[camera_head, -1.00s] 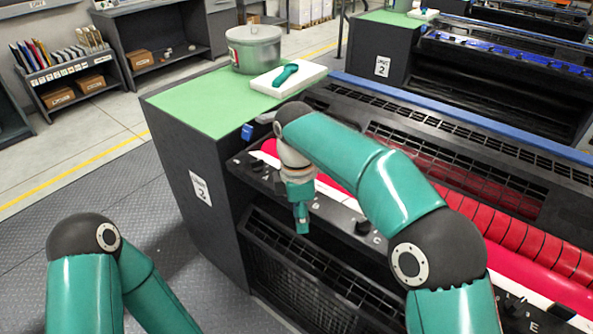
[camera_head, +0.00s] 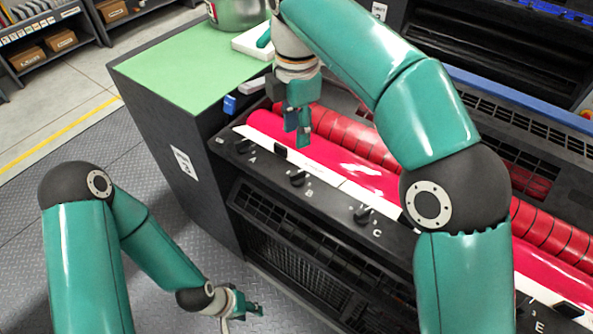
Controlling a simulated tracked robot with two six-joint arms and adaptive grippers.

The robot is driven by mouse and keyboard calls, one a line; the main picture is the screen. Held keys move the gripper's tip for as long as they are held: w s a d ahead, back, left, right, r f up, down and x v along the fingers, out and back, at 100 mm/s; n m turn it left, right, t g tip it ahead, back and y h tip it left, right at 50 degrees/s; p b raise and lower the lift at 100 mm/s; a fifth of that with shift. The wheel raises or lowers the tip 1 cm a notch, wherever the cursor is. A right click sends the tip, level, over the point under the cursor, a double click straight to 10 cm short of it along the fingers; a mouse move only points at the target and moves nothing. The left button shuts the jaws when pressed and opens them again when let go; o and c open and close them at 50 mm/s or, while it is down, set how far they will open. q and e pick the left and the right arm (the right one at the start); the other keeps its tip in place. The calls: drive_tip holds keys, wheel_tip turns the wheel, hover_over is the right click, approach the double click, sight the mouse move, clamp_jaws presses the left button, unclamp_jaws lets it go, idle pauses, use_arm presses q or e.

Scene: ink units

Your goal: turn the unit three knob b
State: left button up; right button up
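Knob B (camera_head: 298,179) is a small black knob on the dark front rail of the near unit, with a white letter B below it. Knob A (camera_head: 244,146) is to its left and knob C (camera_head: 363,214) to its right. The near unit's end label (camera_head: 184,163) is too small to read surely. My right gripper (camera_head: 298,130) points down above the red roller, up and behind knob B in the picture, and appears apart from it. Its fingers are close together, with nothing seen between them. My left gripper (camera_head: 252,308) is low, in front of the unit, and seems empty.
The red roller (camera_head: 345,170) lies behind the knob rail. A green top (camera_head: 185,70) bears a metal pot (camera_head: 238,14) and a white pad (camera_head: 250,42). A blue block (camera_head: 230,104) is near the rail's left end. Open floor (camera_head: 60,125) lies left.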

sight(297, 172)
wheel_tip(297, 172, down, 10)
drive_tip(key=shift+f+b, duration=0.15)
drive_tip(key=shift+b, duration=0.65)
drive_tip(key=shift+f, duration=0.8)
clamp_jaws()
